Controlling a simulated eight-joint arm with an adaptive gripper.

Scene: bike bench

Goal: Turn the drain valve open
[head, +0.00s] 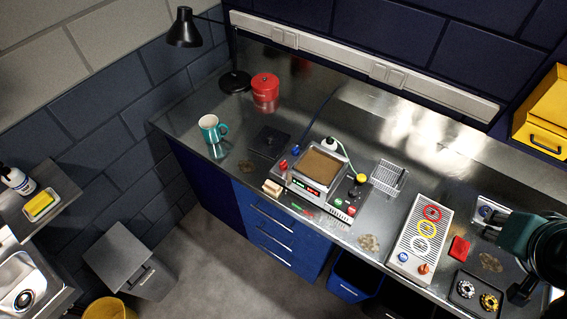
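A metal bench unit (318,170) with a brown-filled square basin and a red-lit display stands mid-bench. Small coloured controls sit around it: a red one (283,164) and a blue one at its left, a yellow knob (362,178) at its right, and red and green buttons at its front right. I cannot tell for sure which part is the drain valve, or its position. My gripper (520,293) shows only partly as a dark shape at the right edge, far right of the unit; whether its fingers are open or shut is not clear.
A white panel (407,240) with coloured rings and two knobs lies between the unit and my arm. A wire rack (389,177), red block (459,248) and dark tray (465,307) are near.

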